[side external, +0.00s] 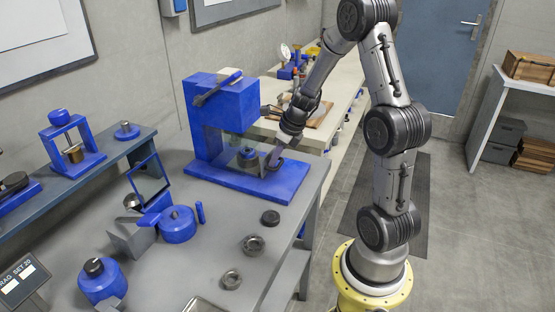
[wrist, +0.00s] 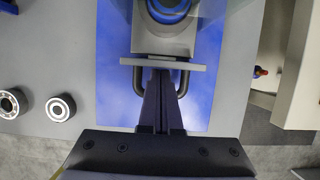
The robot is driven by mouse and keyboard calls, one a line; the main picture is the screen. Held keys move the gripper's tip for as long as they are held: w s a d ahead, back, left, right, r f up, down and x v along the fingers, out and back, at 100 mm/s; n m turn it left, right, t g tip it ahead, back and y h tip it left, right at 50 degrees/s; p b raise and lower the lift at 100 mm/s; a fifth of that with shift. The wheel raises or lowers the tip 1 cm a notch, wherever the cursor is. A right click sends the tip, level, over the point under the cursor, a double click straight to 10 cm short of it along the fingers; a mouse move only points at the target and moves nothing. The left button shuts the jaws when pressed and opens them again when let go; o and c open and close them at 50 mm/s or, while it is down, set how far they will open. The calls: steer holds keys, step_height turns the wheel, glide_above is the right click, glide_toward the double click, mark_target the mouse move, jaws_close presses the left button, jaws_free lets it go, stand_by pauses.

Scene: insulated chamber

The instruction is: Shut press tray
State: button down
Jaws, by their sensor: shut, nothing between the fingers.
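The blue press (side external: 222,105) stands at the back of the grey bench, on a flat blue base. Its grey tray (wrist: 165,45) sticks out over the base and carries a round blue-and-dark part (wrist: 170,8), also visible in the side view (side external: 247,154). The tray has a light grey front plate (wrist: 190,67) and a black U-shaped handle (wrist: 184,84). My gripper (wrist: 159,72) is shut and empty, its fingers between the handle's two legs with the tips at the front plate. I cannot tell whether they touch. The tray's far end is hidden.
A clear guard (side external: 230,145) stands at the press opening. Blue pots (side external: 178,224) and a framed mirror (side external: 148,180) stand to the left. A pale side bench (side external: 345,85) is behind my arm.

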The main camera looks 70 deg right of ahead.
steer(key=shift+r, duration=0.1)
steer(key=v, duration=1)
steer(key=x, duration=1)
steer(key=shift+s+a, duration=0.25)
steer(key=shift+w, duration=0.1)
steer(key=shift+w, duration=1.2)
